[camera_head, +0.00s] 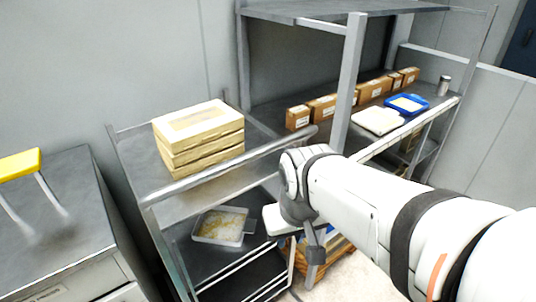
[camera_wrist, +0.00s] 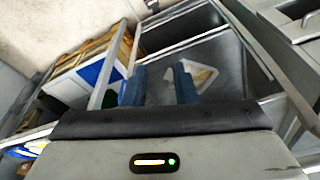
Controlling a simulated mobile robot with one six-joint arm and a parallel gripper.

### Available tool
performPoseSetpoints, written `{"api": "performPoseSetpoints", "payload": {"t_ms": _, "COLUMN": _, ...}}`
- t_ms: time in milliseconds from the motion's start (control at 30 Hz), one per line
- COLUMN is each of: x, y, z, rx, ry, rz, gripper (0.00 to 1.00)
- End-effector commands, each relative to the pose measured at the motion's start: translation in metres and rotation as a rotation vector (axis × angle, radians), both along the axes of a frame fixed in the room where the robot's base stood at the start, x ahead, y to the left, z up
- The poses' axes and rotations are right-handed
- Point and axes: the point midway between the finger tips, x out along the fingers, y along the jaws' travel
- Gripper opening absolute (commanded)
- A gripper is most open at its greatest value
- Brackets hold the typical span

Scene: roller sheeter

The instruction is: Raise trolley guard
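The trolley (camera_head: 152,198) is a grey metal shelf cart in the middle left of the head view. A round metal rail (camera_head: 225,168) runs along its upper front side, and thin pale bars (camera_head: 240,272) run along its lower shelf. I cannot tell for sure which of these is the guard. My gripper (camera_wrist: 160,84) shows two blue fingers in the wrist view, apart with nothing seen between them but the dark shelf behind. In the head view my wrist hangs at the trolley's right front, and the fingertips are hidden. A pale bar crosses just beyond the fingers in the wrist view.
Stacked pale boxes (camera_head: 200,138) sit on the trolley's top. A clear tray (camera_head: 222,226) with yellowish contents lies on its lower shelf. A rack (camera_head: 352,80) with cartons (camera_head: 373,90) and a blue tray (camera_head: 407,103) stands right. A grey cabinet (camera_head: 60,215) with a yellow-topped handle stands left.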

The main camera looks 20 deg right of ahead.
Motion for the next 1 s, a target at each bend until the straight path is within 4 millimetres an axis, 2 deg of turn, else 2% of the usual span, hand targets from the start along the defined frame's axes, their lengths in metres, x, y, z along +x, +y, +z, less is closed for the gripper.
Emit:
{"api": "performPoseSetpoints", "payload": {"t_ms": 233, "x": 0.0, "y": 0.0, "z": -0.002, "rx": 0.006, "ry": 0.004, "rz": -0.008, "gripper": 0.25}}
{"api": "performPoseSetpoints", "payload": {"t_ms": 333, "x": 0.001, "y": 0.001, "z": -0.019, "rx": 0.057, "ry": 0.044, "rz": -0.077, "gripper": 0.25}}
{"api": "performPoseSetpoints", "payload": {"t_ms": 433, "x": 0.004, "y": 0.007, "z": -0.052, "rx": 0.185, "ry": 0.137, "rz": -0.234, "gripper": 0.25}}
{"api": "performPoseSetpoints", "payload": {"t_ms": 533, "x": 0.016, "y": 0.013, "z": -0.093, "rx": 0.395, "ry": 0.266, "rz": -0.494, "gripper": 0.25}}
{"api": "performPoseSetpoints", "payload": {"t_ms": 600, "x": 0.033, "y": 0.015, "z": -0.119, "rx": 0.577, "ry": 0.361, "rz": -0.702, "gripper": 0.25}}
{"api": "performPoseSetpoints", "payload": {"t_ms": 667, "x": 0.052, "y": 0.012, "z": -0.137, "rx": 0.741, "ry": 0.435, "rz": -0.876, "gripper": 0.25}}
{"api": "performPoseSetpoints", "payload": {"t_ms": 767, "x": 0.092, "y": -0.006, "z": -0.162, "rx": 1.036, "ry": 0.535, "rz": -1.147, "gripper": 0.25}}
{"api": "performPoseSetpoints", "payload": {"t_ms": 833, "x": 0.12, "y": -0.031, "z": -0.177, "rx": 1.25, "ry": 0.587, "rz": -1.313, "gripper": 0.25}}
{"api": "performPoseSetpoints", "payload": {"t_ms": 900, "x": 0.145, "y": -0.063, "z": -0.19, "rx": 1.462, "ry": 0.62, "rz": -1.449, "gripper": 0.25}}
{"api": "performPoseSetpoints", "payload": {"t_ms": 1000, "x": 0.17, "y": -0.115, "z": -0.207, "rx": 1.733, "ry": 0.637, "rz": -1.589, "gripper": 0.25}}
